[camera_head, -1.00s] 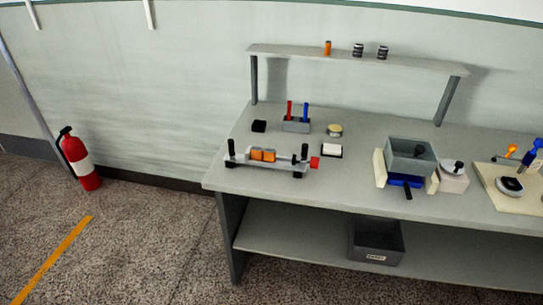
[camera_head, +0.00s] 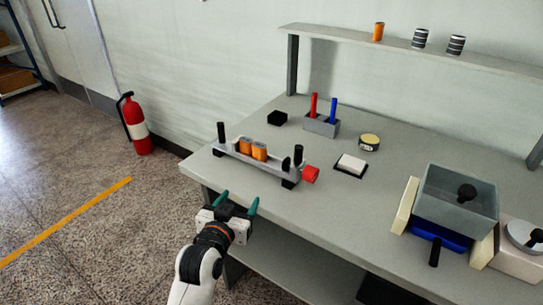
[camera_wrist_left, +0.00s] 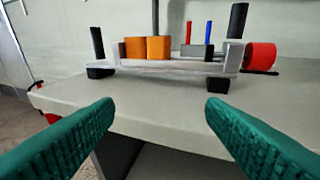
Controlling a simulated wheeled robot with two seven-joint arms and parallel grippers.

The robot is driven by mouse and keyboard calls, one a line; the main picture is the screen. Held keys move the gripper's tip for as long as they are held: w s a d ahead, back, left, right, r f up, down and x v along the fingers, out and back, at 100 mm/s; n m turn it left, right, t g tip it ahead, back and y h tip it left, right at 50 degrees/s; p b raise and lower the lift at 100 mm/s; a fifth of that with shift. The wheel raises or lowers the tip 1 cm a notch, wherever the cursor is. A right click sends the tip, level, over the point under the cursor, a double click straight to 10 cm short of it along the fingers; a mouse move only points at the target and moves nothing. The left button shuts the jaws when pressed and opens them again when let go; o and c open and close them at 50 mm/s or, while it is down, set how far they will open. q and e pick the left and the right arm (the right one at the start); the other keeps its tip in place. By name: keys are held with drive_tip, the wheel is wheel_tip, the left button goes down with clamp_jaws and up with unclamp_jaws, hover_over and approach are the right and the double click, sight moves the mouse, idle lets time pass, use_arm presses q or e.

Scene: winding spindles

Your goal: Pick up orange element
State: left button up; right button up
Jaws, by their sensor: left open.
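Two orange elements (camera_head: 253,149) sit side by side on the grey winding fixture (camera_head: 238,160) at the table's left end. In the left wrist view the orange elements (camera_wrist_left: 148,47) stand on the fixture's bar between black posts. Another orange cylinder (camera_head: 378,31) stands on the raised shelf. My left gripper (camera_head: 239,199) is open and empty in front of the table's front edge, short of the fixture. In the left wrist view its green fingers (camera_wrist_left: 160,105) are spread wide, with the table edge and the fixture beyond them. My right gripper is not in view.
A red knob (camera_head: 310,173) is at the fixture's right end. Behind are a black block (camera_head: 278,118) and a grey holder (camera_head: 320,126) with red and blue rods. A grey bin (camera_head: 455,203) stands at the right. The table front between fixture and bin is clear.

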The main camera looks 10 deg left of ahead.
use_arm(q)
drive_tip(key=t, duration=0.2)
approach(258, 150)
drive_tip(key=w, duration=0.3)
drive_tip(key=shift+w+r+n+y+p, duration=0.15)
drive_tip(key=shift+n+y+p, duration=0.15)
drive_tip(key=w, duration=0.5)
drive_tip(key=shift+w+d+f, duration=0.15)
drive_tip(key=shift+w+f, duration=0.15)
drive_tip(key=shift+f, duration=0.05)
drive_tip(key=c, duration=1.4)
